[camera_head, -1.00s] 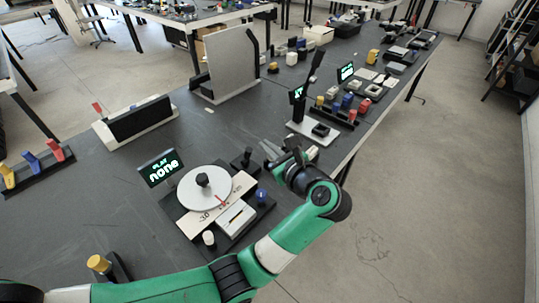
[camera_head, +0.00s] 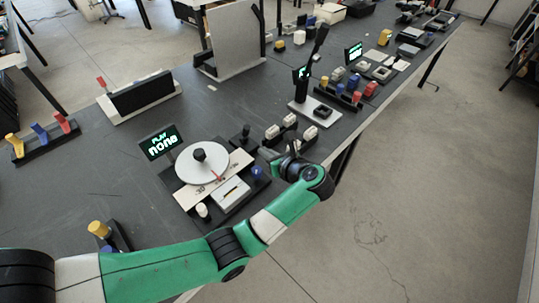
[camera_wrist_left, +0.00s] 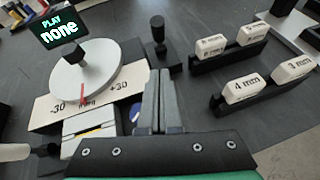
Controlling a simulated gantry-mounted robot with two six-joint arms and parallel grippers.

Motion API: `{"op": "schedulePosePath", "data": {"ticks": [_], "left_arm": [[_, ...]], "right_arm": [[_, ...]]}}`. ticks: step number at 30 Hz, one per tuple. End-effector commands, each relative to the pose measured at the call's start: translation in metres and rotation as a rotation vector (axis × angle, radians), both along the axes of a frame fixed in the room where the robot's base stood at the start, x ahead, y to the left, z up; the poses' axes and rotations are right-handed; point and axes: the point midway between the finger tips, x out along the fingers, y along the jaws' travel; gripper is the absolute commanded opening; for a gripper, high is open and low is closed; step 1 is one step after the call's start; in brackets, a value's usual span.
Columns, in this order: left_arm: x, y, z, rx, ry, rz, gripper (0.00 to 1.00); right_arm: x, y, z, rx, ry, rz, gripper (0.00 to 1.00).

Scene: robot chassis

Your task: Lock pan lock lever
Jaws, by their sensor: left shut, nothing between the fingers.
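The pan device has a white round dial (camera_head: 202,164) with a black centre knob, a red pointer and a -30 to +30 scale plate. On its base are a black upright lever (camera_head: 245,134), a blue knob (camera_head: 258,172) and a white knob (camera_head: 203,210). No label shows which is the pan lock lever. My left gripper (camera_head: 272,156) is beside the blue knob, at the base's right edge. In the left wrist view its fingers (camera_wrist_left: 158,80) are together and empty. They partly cover the blue knob (camera_wrist_left: 137,113); the black lever (camera_wrist_left: 158,40) stands beyond the tips.
A display reading "PLAY none" (camera_head: 160,142) stands behind the dial. White marked blocks (camera_wrist_left: 243,90) sit on black racks to the right. A yellow knob (camera_head: 99,229) is at the front left. The table's right edge runs near my gripper.

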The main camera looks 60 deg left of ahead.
Motion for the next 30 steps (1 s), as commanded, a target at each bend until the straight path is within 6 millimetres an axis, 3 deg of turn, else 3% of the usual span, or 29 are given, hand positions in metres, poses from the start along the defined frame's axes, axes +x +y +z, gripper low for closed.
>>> {"op": "schedulePosePath", "data": {"ticks": [6,12,30], "left_arm": [[-0.003,0.044,-0.026,-0.001,0.0,0.005,0.0],[-0.001,0.073,-0.014,0.0,-0.003,0.001,0.0],[-0.004,0.085,-0.007,-0.009,-0.003,0.006,0.0]], "right_arm": [[0.0,0.0,-0.02,0.0,0.0,0.0,0.5],[0.0,0.0,-0.027,0.0,0.0,0.0,0.5],[0.0,0.0,-0.023,0.0,0.0,0.0,0.5]]}}
